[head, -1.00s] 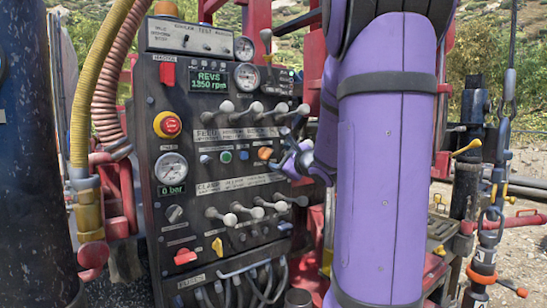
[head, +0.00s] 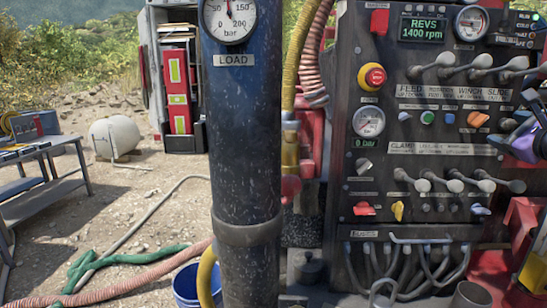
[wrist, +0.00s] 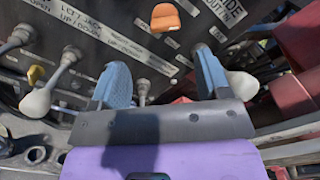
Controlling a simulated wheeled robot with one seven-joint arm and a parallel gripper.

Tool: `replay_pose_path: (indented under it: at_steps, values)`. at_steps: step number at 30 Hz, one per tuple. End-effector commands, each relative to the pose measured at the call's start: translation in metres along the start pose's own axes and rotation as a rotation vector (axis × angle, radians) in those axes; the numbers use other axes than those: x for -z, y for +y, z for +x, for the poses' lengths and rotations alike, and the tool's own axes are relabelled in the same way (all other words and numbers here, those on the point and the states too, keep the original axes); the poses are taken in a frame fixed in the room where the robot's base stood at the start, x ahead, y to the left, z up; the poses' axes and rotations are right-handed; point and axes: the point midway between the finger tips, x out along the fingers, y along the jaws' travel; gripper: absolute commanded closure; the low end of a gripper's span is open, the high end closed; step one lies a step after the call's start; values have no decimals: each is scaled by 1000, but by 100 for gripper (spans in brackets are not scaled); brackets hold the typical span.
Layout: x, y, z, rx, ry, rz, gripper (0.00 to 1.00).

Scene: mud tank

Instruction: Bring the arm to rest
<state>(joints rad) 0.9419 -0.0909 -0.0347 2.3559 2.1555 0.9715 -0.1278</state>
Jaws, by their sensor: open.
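My gripper (head: 534,125) is at the right edge of the head view, in front of the black control panel (head: 412,200), and is partly cut off there. In the wrist view my gripper (wrist: 160,88) shows two blue-grey fingers spread apart with nothing held between them. The orange knob (wrist: 165,18) on the panel lies just beyond the fingers. White-knobbed levers are close by: one lever (wrist: 36,101) left of the fingers and one lever (wrist: 243,86) beside the right finger. I cannot tell whether that finger touches it.
A dark blue column (head: 242,150) with a LOAD gauge (head: 229,18) stands left of the panel. Hoses (head: 150,265) and a blue bucket (head: 186,285) lie at the lower left. A workbench (head: 40,165) and a white tank (head: 114,136) stand farther left on open gravel.

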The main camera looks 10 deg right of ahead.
Motion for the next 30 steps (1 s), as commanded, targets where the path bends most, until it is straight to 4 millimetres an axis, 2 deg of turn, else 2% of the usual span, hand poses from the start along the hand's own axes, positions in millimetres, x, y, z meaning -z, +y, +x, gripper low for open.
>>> replay_pose_path:
  at_steps: [4, 8, 12, 15, 18, 22, 25, 30]
  values:
    - [-40, 34, 2, -136, -79, -94, 30]
    - [-94, 88, -8, -345, -198, -262, 30]
    - [-140, 145, -35, -566, -327, -474, 30]
    - [-162, 180, -62, -707, -414, -639, 30]
    - [-177, 209, -91, -834, -495, -815, 30]
    - [-186, 236, -130, -973, -591, -1060, 30]
    - [-185, 250, -159, -1059, -657, -1261, 30]
    - [-176, 258, -199, -1154, -741, -1621, 30]
